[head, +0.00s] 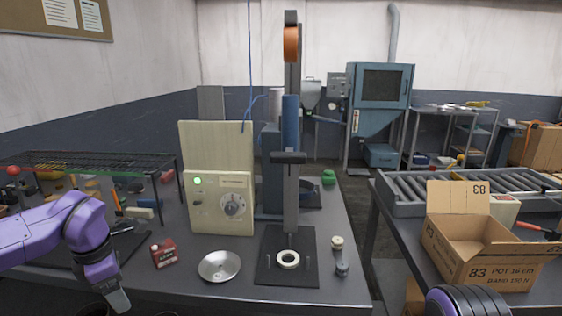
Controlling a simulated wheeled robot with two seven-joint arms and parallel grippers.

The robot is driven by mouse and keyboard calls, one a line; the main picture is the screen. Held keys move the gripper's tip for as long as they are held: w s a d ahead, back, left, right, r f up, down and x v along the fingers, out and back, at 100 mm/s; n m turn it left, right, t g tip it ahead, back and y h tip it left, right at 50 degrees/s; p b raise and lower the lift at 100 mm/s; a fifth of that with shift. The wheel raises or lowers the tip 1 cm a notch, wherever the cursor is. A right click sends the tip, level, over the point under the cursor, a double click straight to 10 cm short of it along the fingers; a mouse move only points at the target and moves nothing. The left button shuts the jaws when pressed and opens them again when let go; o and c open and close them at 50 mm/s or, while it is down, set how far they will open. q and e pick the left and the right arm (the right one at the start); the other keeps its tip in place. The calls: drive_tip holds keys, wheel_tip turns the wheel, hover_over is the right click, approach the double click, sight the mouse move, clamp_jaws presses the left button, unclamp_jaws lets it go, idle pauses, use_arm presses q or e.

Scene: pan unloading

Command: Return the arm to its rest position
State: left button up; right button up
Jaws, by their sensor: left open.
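My left arm (45,232) is purple and comes in from the left over the bench. Its gripper (118,301) points down near the bench's front edge, left of a shallow metal pan. It is open, with nothing seen between its fingers. The pan (219,266) lies on the bench, apart from the gripper. A purple and black part of my right arm (466,301) shows at the bottom right, in front of the cardboard box. My right gripper is out of the picture.
A press (290,190) stands mid-bench with a pale ring (288,259) on its base plate. An open cardboard box (478,245) and roller conveyor (410,196) are right.

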use_arm(q)
drive_tip(key=s+f+m+t+y, duration=0.1)
drive_tip(key=s+f+m+y, duration=0.35)
drive_tip(key=f, duration=0.85)
drive_tip(key=s+f+m+t+y, duration=0.1)
drive_tip(key=s+f+m+y, duration=0.35)
drive_tip(key=f, duration=0.85)
drive_tip(key=s+d+f+m+h, duration=0.2)
drive_tip(key=s+f+m, duration=0.2)
drive_tip(key=s, duration=0.5)
drive_tip(key=s+d+f+m+h, duration=0.2)
drive_tip(key=s+f+m+h, duration=0.1)
drive_tip(key=s, duration=0.7)
drive_tip(key=f+m, duration=0.1)
drive_tip(key=m, duration=0.1)
drive_tip(key=shift+f+m, duration=0.3)
drive_tip(key=shift+f, duration=0.1)
drive_tip(key=shift+d, duration=0.1)
